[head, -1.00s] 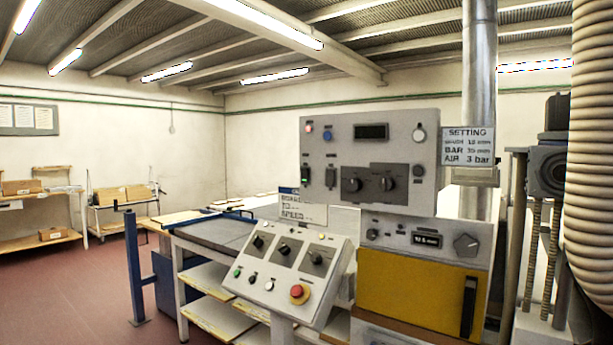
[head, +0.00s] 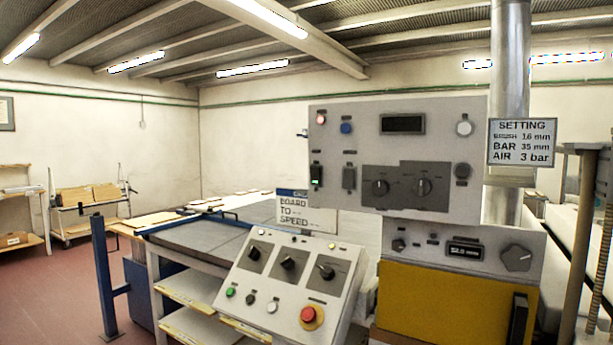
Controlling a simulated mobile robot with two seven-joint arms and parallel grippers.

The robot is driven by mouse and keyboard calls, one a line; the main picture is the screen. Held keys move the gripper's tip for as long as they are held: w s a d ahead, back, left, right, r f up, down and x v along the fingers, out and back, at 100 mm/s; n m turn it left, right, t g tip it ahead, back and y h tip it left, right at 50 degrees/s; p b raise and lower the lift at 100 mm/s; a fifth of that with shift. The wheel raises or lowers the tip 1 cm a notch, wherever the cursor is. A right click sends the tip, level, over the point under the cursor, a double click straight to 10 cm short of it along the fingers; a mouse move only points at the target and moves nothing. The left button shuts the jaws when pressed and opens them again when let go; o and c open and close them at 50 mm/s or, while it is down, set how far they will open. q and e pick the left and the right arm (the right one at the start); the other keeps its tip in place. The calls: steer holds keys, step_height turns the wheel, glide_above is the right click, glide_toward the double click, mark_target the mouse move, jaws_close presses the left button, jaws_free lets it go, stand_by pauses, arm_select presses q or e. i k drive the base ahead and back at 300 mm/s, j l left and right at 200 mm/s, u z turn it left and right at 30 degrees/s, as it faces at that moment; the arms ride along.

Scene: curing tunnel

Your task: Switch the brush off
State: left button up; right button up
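Neither gripper is in view. The grey upright control panel (head: 450,153) stands right of centre. Two black rotary knobs, a left one (head: 380,187) and a right one (head: 423,188), sit on a dark plate. The small labels are too small to read, so I cannot tell which control is the brush's.
A sloped console (head: 284,312) in front carries three rotary switches, small buttons and a red stop button (head: 308,314). Below the panel is a yellow-fronted unit (head: 440,300) with a display and knob. A settings sign (head: 521,142) hangs at right. Red floor (head: 50,300) is open at left.

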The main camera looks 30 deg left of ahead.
mark_target(315, 171)
steer(key=i+j, duration=0.1)
steer(key=j, duration=0.3)
steer(key=i+j, duration=0.1)
steer(key=j, duration=0.25)
steer(key=i+j, duration=0.1)
steer(key=j, duration=0.3)
steer(key=i+j, duration=0.1)
steer(key=j, duration=0.25)
steer(key=i+j, duration=0.1)
steer(key=j, duration=0.3)
